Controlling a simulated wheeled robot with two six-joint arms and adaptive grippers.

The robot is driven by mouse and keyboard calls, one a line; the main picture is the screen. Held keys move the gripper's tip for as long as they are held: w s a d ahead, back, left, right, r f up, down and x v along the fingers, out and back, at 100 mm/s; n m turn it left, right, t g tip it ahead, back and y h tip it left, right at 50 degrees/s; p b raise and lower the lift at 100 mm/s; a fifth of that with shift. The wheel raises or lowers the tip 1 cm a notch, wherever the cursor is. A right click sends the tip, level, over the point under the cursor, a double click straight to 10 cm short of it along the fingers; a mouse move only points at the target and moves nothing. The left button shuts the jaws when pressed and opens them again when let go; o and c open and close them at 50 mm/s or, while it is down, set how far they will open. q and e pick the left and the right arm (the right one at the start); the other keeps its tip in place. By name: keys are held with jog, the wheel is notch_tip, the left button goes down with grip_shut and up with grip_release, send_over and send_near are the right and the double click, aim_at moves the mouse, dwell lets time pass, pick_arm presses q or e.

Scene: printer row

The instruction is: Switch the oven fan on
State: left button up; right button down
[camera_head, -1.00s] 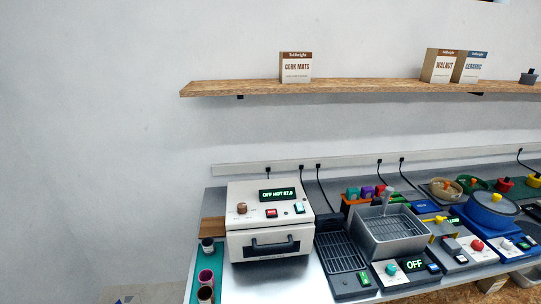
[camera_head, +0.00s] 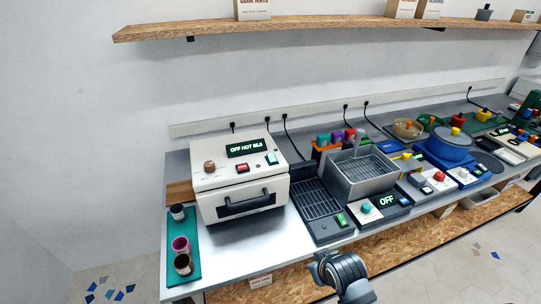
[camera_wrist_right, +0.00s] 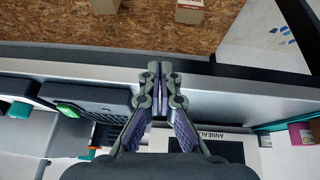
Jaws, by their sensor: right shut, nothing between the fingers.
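The white oven (camera_head: 240,180) stands at the left end of the bench in the head view. Its door with a dark handle is closed. Its green display (camera_head: 249,148) reads OFF HOT and a number in the eighties. Below the display are a brown knob (camera_head: 209,166), a red switch (camera_head: 242,168) and a pale blue switch (camera_head: 271,159); which is the fan's cannot be read. In the wrist view my right gripper (camera_wrist_right: 160,75) is shut and empty near the bench's front edge, apart from the oven. My left gripper is out of view.
A teal mat (camera_head: 190,276) with several small cups lies left of the oven. A dark grille unit (camera_head: 320,203) and a metal basin (camera_head: 362,178) stand to its right. Bare bench lies before the oven. A shelf (camera_head: 190,32) hangs above.

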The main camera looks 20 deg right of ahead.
jog(key=w+a+r+t, duration=0.1)
jog(key=w+r+t, duration=0.4)
jog(key=r, duration=0.8)
jog(key=w+a+r+t+y, duration=0.1)
jog(key=w+r+t, duration=0.5)
jog(key=w+r, duration=0.6)
jog(key=shift+w+a+r+m+t, duration=0.3)
jog(key=shift+a+r, duration=0.15)
jog(key=shift+a, duration=0.25)
jog(key=p, duration=0.3)
send_over(274, 159)
jog(key=shift+s+f, duration=0.15)
jog(key=shift+f, duration=0.3)
notch_tip(274, 159, down, 3)
jog(key=shift+r, duration=0.2)
jog(key=shift+f, duration=0.7)
